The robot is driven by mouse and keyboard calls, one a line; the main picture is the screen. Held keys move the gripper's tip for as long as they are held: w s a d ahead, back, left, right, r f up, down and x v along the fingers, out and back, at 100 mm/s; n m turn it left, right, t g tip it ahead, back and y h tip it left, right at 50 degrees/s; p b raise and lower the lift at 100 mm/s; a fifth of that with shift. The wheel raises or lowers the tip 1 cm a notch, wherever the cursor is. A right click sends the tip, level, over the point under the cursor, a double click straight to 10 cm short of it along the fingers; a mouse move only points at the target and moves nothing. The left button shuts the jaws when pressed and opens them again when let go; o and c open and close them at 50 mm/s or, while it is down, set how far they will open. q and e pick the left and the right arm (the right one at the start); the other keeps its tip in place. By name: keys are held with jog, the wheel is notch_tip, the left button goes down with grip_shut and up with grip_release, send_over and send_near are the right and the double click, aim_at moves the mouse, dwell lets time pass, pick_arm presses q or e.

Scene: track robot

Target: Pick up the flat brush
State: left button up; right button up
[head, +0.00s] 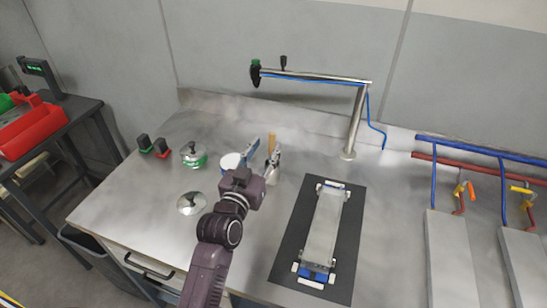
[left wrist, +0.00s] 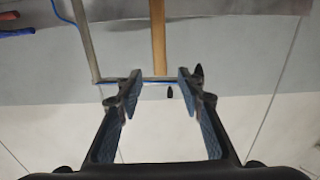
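The flat brush shows as a plain wooden handle (head: 271,141) standing up just beyond my left gripper (head: 262,158) in the head view. Its lower part is hidden there. In the left wrist view the wooden handle (left wrist: 158,42) appears between the two fingers of my left gripper (left wrist: 159,75), with clear space on both sides. The fingers are spread and hold nothing. I cannot tell the depth between handle and fingertips. My right gripper is not in view.
A white cup (head: 230,161) is close left of my gripper. A glass pot (head: 193,155) and a lid (head: 191,203) lie farther left. A black mat (head: 288,252) with a clamped long plate (head: 324,226) is right. A metal pipe stand (head: 355,120) rises behind.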

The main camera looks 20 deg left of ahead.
aim_at(271, 137)
pick_arm(q)
jog(key=w+p, duration=0.1)
jog(key=w, duration=0.2)
jog(key=shift+d+r, duration=0.1)
jog(key=shift+r, duration=0.05)
jog(key=w, duration=0.3)
jog(key=shift+w+f+p, duration=0.1)
jog(key=shift+f+p, duration=0.1)
jog(key=shift+p, duration=0.2)
jog(key=c, duration=0.4)
jog(key=shift+c, duration=1.1)
grip_shut()
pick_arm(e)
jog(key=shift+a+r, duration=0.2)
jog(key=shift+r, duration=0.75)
